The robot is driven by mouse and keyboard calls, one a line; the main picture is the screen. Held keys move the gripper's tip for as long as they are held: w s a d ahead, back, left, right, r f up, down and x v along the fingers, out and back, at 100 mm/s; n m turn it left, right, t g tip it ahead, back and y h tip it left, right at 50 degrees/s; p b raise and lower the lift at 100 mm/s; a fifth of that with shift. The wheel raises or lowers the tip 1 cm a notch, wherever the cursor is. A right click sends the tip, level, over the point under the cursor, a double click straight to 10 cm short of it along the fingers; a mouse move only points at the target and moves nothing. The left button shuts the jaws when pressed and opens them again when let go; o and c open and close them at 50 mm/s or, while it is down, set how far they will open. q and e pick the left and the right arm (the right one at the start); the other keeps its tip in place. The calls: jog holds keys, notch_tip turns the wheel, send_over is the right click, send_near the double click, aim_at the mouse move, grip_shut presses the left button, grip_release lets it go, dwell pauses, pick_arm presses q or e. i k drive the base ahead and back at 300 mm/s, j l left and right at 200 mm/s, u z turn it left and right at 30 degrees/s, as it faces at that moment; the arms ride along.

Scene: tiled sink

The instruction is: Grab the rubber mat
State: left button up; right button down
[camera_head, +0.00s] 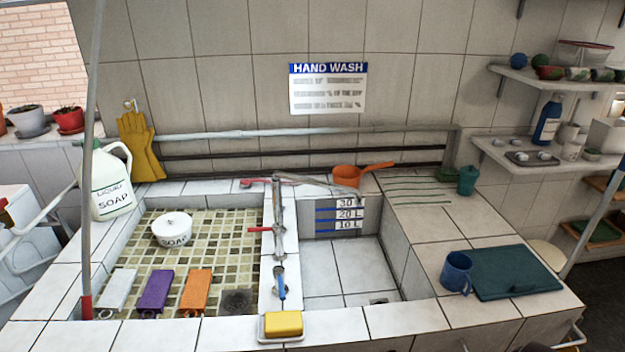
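A flat, dark teal rectangular sheet (515,272) lies on the white tiled counter at the right; it looks like the rubber mat. It has a small dark slot or mark near its front edge. A blue mug (456,272) stands at its left edge and hides a little of it. No gripper of mine can be made out in the head view.
The sink basin (345,265) is left of the mat. A yellow sponge (283,324) sits on a dish at the front edge. A teal cup (467,180) stands behind, and shelves (540,155) with bottles hang at right. Tiles behind the mat are clear.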

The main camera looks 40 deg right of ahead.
aim_at(503, 271)
jog(key=z, duration=2.45)
jog(key=i+l+z, duration=0.7)
jog(key=i, duration=0.15)
jog(key=i+l+z, duration=0.15)
jog(key=i, duration=0.35)
jog(key=i+l+z, duration=0.15)
jog(key=i, duration=0.4)
jog(key=i+l+z, duration=0.15)
jog(key=i, duration=0.4)
jog(key=i+u, duration=0.25)
jog(key=u, duration=0.2)
jog(key=i+l+u, duration=0.2)
jog(key=u, duration=0.2)
jog(key=i+l+u, duration=0.25)
jog(key=u, duration=0.2)
jog(key=i+l+u, duration=0.15)
jog(key=l+u, duration=0.15)
jog(key=u, duration=0.15)
